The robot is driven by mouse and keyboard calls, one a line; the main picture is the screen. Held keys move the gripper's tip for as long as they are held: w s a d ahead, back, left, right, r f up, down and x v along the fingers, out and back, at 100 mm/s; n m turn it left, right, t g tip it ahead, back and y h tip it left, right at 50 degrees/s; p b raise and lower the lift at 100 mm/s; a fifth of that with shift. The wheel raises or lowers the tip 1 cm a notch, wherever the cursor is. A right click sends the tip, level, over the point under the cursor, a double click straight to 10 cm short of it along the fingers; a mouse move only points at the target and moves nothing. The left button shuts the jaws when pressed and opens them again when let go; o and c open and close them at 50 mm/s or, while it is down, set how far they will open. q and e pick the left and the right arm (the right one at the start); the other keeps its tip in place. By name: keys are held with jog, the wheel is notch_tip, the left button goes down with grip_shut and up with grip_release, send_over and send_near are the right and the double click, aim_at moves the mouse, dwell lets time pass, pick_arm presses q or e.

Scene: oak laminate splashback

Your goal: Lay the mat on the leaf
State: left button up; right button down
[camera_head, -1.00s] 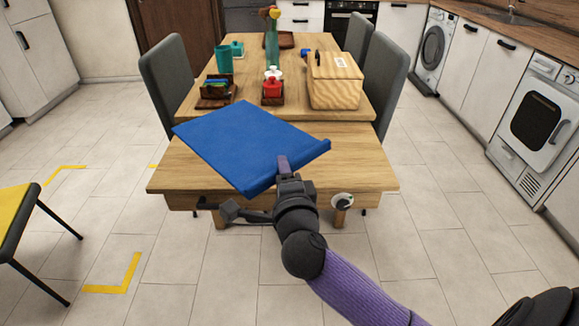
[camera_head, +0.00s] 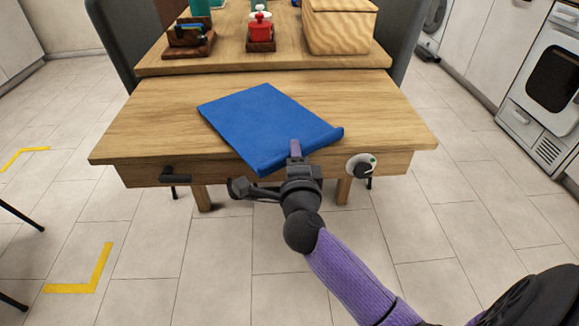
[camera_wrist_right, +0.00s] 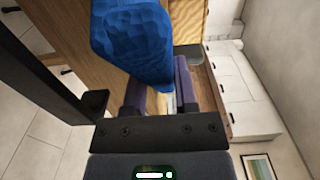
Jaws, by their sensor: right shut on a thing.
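The blue mat (camera_head: 265,125) lies at a slant over the wooden leaf (camera_head: 135,125) in the head view. Its near edge is curled and sits by the leaf's front edge. My right gripper (camera_head: 296,150) is shut on the mat's near right edge. In the right wrist view the mat (camera_wrist_right: 135,40) shows at the fingers of my right gripper (camera_wrist_right: 162,98), with the leaf partly hidden behind it. I cannot tell whether the far part of the mat touches the leaf. My left gripper is not in view.
The main table (camera_head: 225,55) joins the leaf at the back. It holds a wooden box (camera_head: 338,28), a red jar (camera_head: 260,32) on a small tray and a dark wooden holder (camera_head: 188,36). A black handle (camera_head: 180,175) and a round knob (camera_head: 361,166) are on the leaf's front.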

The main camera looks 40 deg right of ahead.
jog(key=shift+f, duration=0.35)
jog(key=shift+c, duration=2.1)
grip_release()
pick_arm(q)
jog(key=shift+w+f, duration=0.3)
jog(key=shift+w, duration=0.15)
